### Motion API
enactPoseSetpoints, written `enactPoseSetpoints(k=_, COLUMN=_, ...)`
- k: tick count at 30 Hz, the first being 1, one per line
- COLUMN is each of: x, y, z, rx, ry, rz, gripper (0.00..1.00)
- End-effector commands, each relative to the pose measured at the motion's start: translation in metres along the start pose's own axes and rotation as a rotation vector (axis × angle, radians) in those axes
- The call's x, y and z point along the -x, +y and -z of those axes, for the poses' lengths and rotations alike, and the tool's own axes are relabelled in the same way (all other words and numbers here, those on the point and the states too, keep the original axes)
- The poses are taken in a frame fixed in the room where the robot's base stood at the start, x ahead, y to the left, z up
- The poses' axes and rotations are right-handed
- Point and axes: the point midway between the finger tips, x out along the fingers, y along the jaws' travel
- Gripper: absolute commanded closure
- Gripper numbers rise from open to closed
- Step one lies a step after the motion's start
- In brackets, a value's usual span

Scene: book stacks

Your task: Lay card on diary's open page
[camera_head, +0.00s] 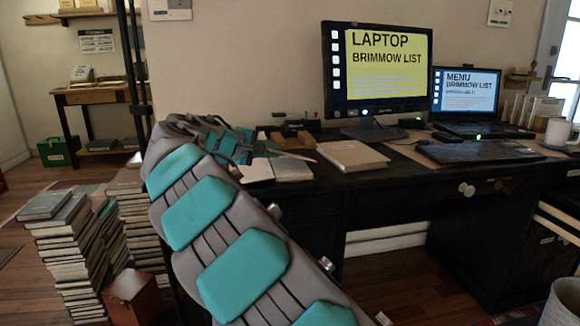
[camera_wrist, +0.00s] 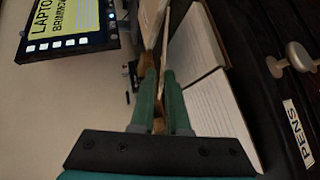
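The open diary (camera_wrist: 218,108) lies on the desk with pale pages, one visibly lined, just right of my gripper in the wrist view. In the head view its pages (camera_head: 293,170) show at the desk's left end, partly behind my arm. My gripper (camera_wrist: 162,78) has green fingers close together around a thin, tan, edge-on piece that looks like the card (camera_wrist: 165,48). In the head view my gripper (camera_head: 292,154) is low above the diary. The card's face is turned away and cannot be read.
A closed cream book (camera_head: 352,155) lies right of the diary. A monitor (camera_head: 378,68), a laptop (camera_head: 466,98), a dark keyboard (camera_head: 478,152) and a white mug (camera_head: 559,132) are on the desk (camera_head: 400,178). Tall book stacks (camera_head: 70,245) stand on the floor at left.

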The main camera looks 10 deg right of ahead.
Motion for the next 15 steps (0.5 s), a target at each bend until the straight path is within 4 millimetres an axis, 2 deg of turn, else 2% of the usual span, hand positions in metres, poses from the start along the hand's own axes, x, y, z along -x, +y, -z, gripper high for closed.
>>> enactPoseSetpoints(k=2, x=0.000, y=0.000, z=0.000, rx=0.000, ry=0.000, rz=0.000, gripper=0.77)
enactPoseSetpoints(k=10, x=0.001, y=0.000, z=0.000, rx=0.001, ry=0.000, rz=0.000, gripper=0.77)
enactPoseSetpoints(k=15, x=0.011, y=0.001, z=0.000, rx=0.001, ry=0.000, rz=-0.001, gripper=0.77)
